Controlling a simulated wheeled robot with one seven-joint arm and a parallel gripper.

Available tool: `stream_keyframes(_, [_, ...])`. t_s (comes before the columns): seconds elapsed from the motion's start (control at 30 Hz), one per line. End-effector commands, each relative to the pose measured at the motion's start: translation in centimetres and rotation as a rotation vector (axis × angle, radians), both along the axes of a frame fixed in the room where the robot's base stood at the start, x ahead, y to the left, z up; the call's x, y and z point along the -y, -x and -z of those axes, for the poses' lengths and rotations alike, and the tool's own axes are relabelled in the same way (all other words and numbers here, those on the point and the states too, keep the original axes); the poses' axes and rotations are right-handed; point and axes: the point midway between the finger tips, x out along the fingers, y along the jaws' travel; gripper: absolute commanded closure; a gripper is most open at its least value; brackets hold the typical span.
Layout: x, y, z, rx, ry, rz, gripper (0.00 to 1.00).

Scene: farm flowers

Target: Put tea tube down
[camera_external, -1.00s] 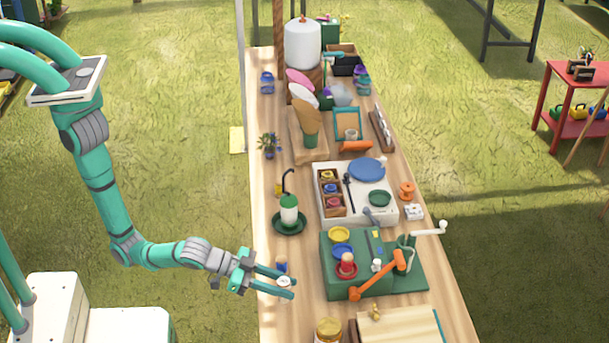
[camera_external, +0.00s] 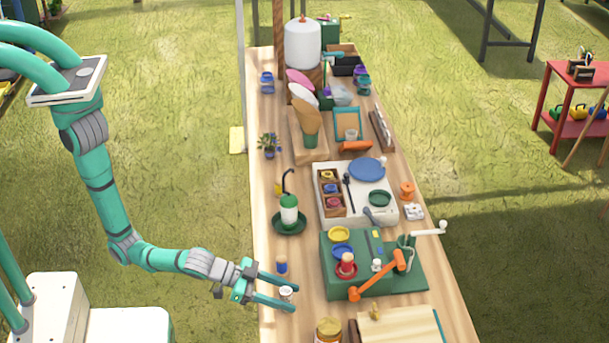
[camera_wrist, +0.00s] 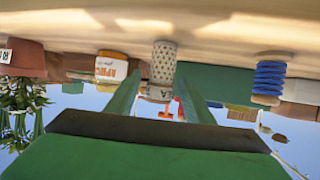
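The tea tube is a small white cylinder with a dotted pattern. In the external view the tea tube (camera_external: 286,293) stands upright near the table's left edge, between the finger ends of my gripper (camera_external: 294,299). My gripper is open, with a finger on either side of the tube. The wrist view is upside down; there the tea tube (camera_wrist: 163,60) rests against the wooden tabletop, just beyond and between the spread green fingers of my gripper (camera_wrist: 160,92). Its lower end in that picture is partly hidden by the gripper.
A blue, cork-topped piece (camera_external: 281,266) stands close behind the upper finger. A jar with a golden lid (camera_external: 328,330) is at the front. The green block (camera_external: 335,285) with an orange crank lies to the right. Bare wood (camera_external: 270,325) shows near the left edge.

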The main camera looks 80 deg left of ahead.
Motion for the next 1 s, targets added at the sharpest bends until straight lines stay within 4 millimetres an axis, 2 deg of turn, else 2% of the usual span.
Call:
stream_keyframes(0.17, [0.0,0.0,-0.3,0.0,0.0,0.0,0.52])
stream_keyframes(0.27, [-0.2,0.8,-0.6,0.001,0.0,0.001,0.52])
stream_keyframes(0.7, [-2.0,8.2,-3.7,0.0,-0.001,0.001,0.52])
stream_keyframes(0.83, [-2.3,9.7,-4.4,-0.001,0.0,0.001,0.52])
stream_keyframes(1.0, [-2.6,10.7,-4.9,0.0,0.0,0.0,0.52])
